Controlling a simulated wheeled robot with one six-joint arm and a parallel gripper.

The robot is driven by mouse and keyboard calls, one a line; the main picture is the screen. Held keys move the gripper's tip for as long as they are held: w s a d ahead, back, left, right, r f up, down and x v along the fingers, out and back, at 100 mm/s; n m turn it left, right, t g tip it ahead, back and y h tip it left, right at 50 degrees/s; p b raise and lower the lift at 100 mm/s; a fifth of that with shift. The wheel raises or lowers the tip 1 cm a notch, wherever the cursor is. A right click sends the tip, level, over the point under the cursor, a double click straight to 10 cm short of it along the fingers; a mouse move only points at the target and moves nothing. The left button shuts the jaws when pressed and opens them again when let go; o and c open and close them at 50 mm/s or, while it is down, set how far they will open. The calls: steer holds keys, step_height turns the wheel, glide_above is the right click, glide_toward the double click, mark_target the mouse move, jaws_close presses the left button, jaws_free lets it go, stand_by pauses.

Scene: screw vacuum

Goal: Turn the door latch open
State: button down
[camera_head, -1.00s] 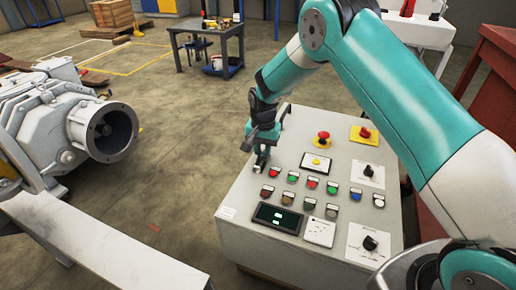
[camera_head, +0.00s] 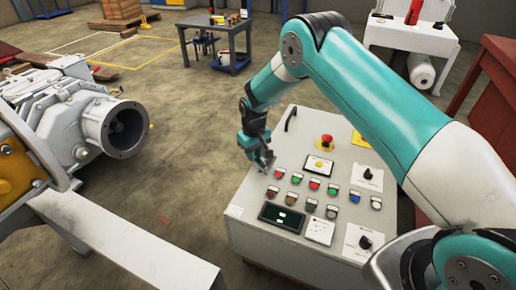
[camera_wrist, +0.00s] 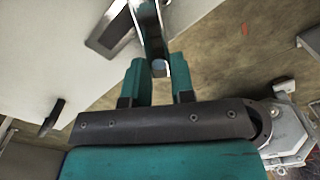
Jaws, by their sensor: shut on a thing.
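The door latch is a metal lever (camera_wrist: 150,22) in a recessed metal plate (camera_wrist: 103,38) on the pale cabinet face, at the top of the wrist view. My gripper (camera_wrist: 158,72) has its two teal fingers on either side of the lever's end and is shut on it. In the head view my gripper (camera_head: 262,158) is at the left edge of the grey control cabinet (camera_head: 250,215), by the buttons. The latch cannot be made out clearly there.
The cabinet top carries several coloured buttons, a red emergency stop (camera_head: 326,139) and a black handle (camera_head: 291,118). A large grey machine (camera_head: 80,125) stands to the left. A blue-grey table (camera_head: 215,22) stands behind on open floor.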

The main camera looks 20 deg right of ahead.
steer(key=shift+s+a+n+p, duration=0.3)
steer(key=shift+a+n+p, duration=0.1)
steer(key=shift+n, duration=0.7)
steer(key=shift+s+a+n+p, duration=0.3)
steer(key=shift+a+n, duration=0.15)
steer(key=shift+n, duration=0.65)
steer(key=shift+s+a+n+p, duration=0.25)
steer(key=shift+a+n+p, duration=0.15)
steer(key=shift+n, duration=0.7)
steer(key=c, duration=1)
jaws_free()
steer(key=shift+o, duration=0.2)
step_height(320, 180, up, 18)
steer(key=p, duration=0.3)
steer(key=shift+f, duration=0.25)
